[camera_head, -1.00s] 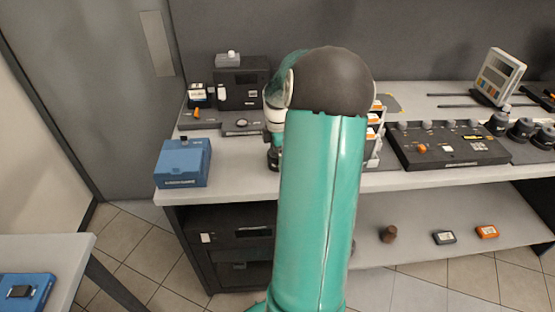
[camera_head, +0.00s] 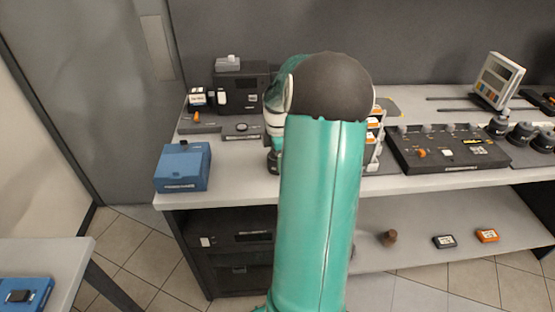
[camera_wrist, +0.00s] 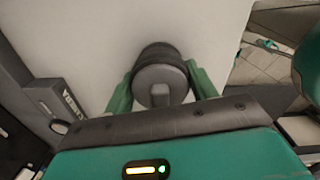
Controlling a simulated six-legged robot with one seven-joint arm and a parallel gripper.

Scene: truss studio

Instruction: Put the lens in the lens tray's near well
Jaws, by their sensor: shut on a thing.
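My gripper (camera_wrist: 160,88) shows in the wrist view, its green fingers shut on the lens (camera_wrist: 160,80), a dark, ribbed round cylinder with a grey end face. The lens is over a pale surface; whether it touches that surface is unclear. In the head view my arm hides the gripper and the lens. Several dark lens-like cylinders (camera_head: 520,129) stand at the right end of the bench. I cannot tell for sure which tray is the lens tray, and its near well is not clearly seen.
A blue box (camera_head: 183,168) stands on the bench (camera_head: 228,180) at left. Behind it is a flat dark tray (camera_head: 205,128). A dark panel with small parts (camera_head: 450,160) lies right of my arm. In the wrist view, a dark labelled block (camera_wrist: 62,100) is left of the gripper.

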